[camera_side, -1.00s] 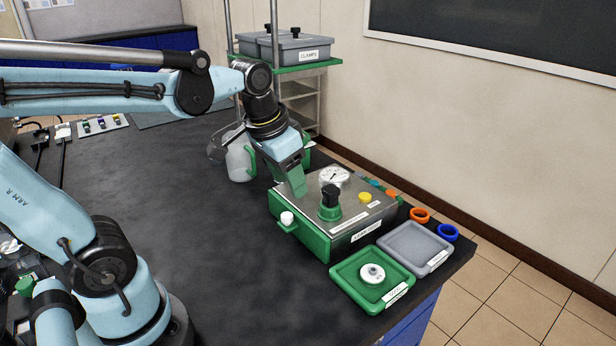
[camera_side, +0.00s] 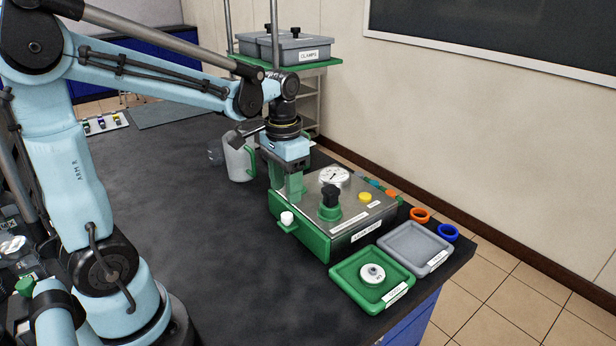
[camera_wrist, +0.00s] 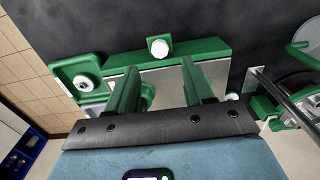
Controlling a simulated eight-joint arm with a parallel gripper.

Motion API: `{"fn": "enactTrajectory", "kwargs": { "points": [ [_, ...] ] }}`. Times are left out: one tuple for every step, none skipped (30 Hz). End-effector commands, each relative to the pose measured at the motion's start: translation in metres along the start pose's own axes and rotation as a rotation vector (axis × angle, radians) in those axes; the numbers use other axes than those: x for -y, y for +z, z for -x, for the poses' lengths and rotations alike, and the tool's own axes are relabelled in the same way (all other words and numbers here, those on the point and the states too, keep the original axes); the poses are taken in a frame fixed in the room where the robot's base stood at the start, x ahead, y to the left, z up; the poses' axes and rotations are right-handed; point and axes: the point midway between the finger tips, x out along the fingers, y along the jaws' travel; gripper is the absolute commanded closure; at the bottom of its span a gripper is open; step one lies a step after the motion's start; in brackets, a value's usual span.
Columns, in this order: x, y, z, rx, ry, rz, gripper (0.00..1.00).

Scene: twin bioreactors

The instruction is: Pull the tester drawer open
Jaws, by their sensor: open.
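My gripper (camera_side: 288,193) points down above the tester's left end, behind the white knob. In the wrist view my gripper (camera_wrist: 160,82) has its two green fingers apart with nothing between them. The knob lies beyond the fingertips, between their lines, untouched.
A green tray (camera_side: 345,280) with a round metal part and a grey tray (camera_side: 415,247) stand right of the tester. Orange (camera_side: 419,215) and blue (camera_side: 448,232) rings lie behind. A jug (camera_side: 240,160) stands behind my gripper. The table left of the tester is clear.

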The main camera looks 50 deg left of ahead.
Motion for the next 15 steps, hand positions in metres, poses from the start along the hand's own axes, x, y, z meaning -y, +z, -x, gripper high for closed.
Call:
{"fn": "enactTrajectory", "kwargs": {
  "points": [
    [0.000, 0.000, -0.008, 0.000, 0.000, 0.000, 0.48],
    [0.000, 0.000, -0.012, 0.000, 0.000, 0.000, 0.48],
    [0.000, 0.000, -0.018, -0.001, -0.001, 0.000, 0.48],
    [0.000, 0.000, -0.022, -0.001, -0.001, 0.000, 0.48],
    [0.000, 0.000, -0.026, -0.001, -0.001, 0.000, 0.48],
    [0.000, 0.000, -0.031, -0.001, -0.001, 0.000, 0.48],
    [0.000, 0.000, -0.035, -0.001, -0.001, 0.000, 0.48],
    [0.000, 0.000, -0.038, -0.001, -0.001, 0.001, 0.48],
    [0.000, 0.000, -0.042, -0.001, -0.001, 0.001, 0.48],
    [0.000, 0.000, -0.045, -0.001, -0.001, 0.001, 0.48],
    [0.000, 0.000, -0.048, -0.001, -0.001, 0.001, 0.48],
    [0.000, 0.000, -0.051, -0.001, -0.001, 0.001, 0.48],
    [0.000, 0.000, -0.053, -0.001, -0.001, 0.001, 0.48],
    [0.000, 0.000, -0.055, -0.001, -0.001, 0.001, 0.48],
    [0.000, 0.000, -0.057, -0.001, -0.001, 0.001, 0.48]
  ]
}}
